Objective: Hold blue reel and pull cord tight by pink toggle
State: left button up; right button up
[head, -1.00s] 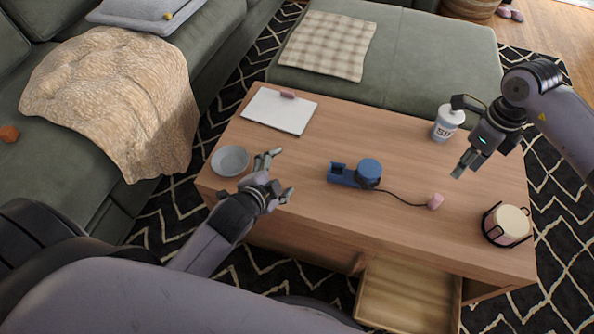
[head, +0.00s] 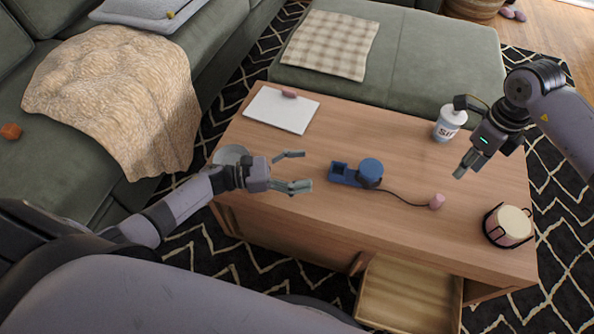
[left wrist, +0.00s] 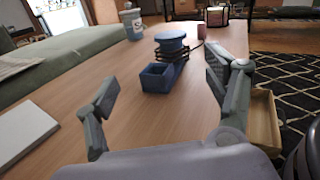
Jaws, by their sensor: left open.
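The blue reel (head: 370,171) stands on the wooden table, with a blue open-topped box part (head: 340,174) on its left side. In the left wrist view the reel (left wrist: 172,42) is ahead, between the fingers and apart from them. A dark cord (head: 405,199) runs slackly from it to the pink toggle (head: 437,201), which rests on the table at right. The toggle (left wrist: 201,32) is small in the left wrist view. My left gripper (head: 306,170) is open and empty, left of the box part. My right gripper (head: 464,170) hangs above the table, beyond the toggle; its finger opening is unclear.
A pink jar in a black holder (head: 507,227) is at the right edge. A bowl (head: 229,155) is partly behind my left arm. A white board (head: 281,112) lies at back left. A drawer (head: 408,296) juts out in front.

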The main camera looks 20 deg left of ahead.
aim_at(364, 168)
pick_arm(q)
jog(key=shift+s+a+f+m+g, duration=0.2)
jog(key=shift+s+m+g, duration=0.15)
jog(key=shift+m+g, duration=0.4)
jog(key=x, duration=1.7)
jog(key=shift+d+r, duration=0.2)
jog(key=shift+r, duration=0.1)
jog(key=shift+c, duration=0.6)
jog(key=c, duration=1.1)
jog(key=shift+c, duration=0.2)
